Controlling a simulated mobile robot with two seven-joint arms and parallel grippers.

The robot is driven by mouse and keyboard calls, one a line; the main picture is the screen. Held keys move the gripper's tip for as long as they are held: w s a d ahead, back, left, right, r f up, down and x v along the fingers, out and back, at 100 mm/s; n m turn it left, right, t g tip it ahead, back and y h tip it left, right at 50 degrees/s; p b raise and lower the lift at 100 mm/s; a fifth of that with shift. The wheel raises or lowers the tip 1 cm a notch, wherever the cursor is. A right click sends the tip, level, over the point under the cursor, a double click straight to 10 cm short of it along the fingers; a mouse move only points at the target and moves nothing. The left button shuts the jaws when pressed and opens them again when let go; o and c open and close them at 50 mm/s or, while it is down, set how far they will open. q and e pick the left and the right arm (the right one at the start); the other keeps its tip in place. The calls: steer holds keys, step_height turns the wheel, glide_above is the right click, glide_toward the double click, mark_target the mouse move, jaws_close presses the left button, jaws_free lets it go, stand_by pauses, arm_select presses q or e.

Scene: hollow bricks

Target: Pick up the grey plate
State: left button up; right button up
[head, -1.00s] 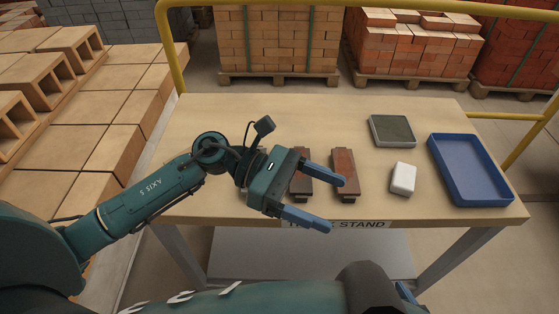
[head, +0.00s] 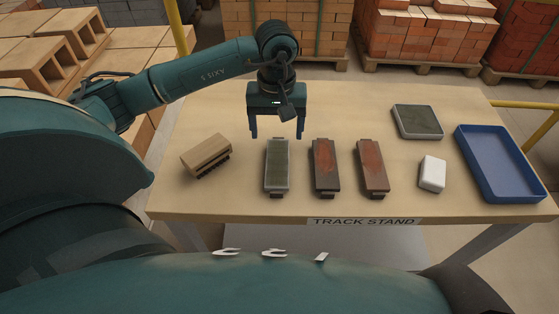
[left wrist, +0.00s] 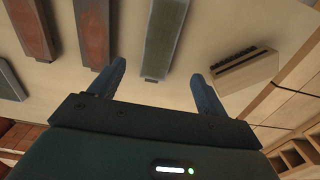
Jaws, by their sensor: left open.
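The grey plate (head: 277,167) is long and narrow, with a dull grey-green face, a lighter rim and dark end tabs. It lies flat on the table, left of two rust-brown plates. My left gripper (head: 276,137) is open and empty, pointing down over the far end of the grey plate with a finger to either side. In the left wrist view the gripper (left wrist: 158,74) has its fingers spread, and the grey plate (left wrist: 163,35) lies between and beyond them. I see no contact; the height above the plate is hard to tell. My right gripper is not in view.
A wooden brush (head: 205,155) lies close left of the grey plate. Rust-brown plates (head: 325,166) (head: 372,166) lie to its right. Farther right are a white block (head: 432,174), a grey-rimmed dark green pad (head: 417,121) and a blue tray (head: 466,149). The table's front strip (head: 250,208) is clear.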

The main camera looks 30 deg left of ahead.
mark_target(278, 161)
arm_select(q)
step_height(278, 161, down, 4)
steer(key=shift+r, duration=0.25)
steer(key=shift+s+d+f+p, duration=0.15)
steer(key=shift+f+p, duration=0.2)
steer(key=shift+f, duration=1)
steer(key=shift+s+d+f+p, duration=0.1)
steer(key=shift+f+p, duration=0.25)
steer(key=shift+f, duration=1)
steer(key=shift+c, duration=0.3)
jaws_close()
steer(key=shift+r, duration=0.15)
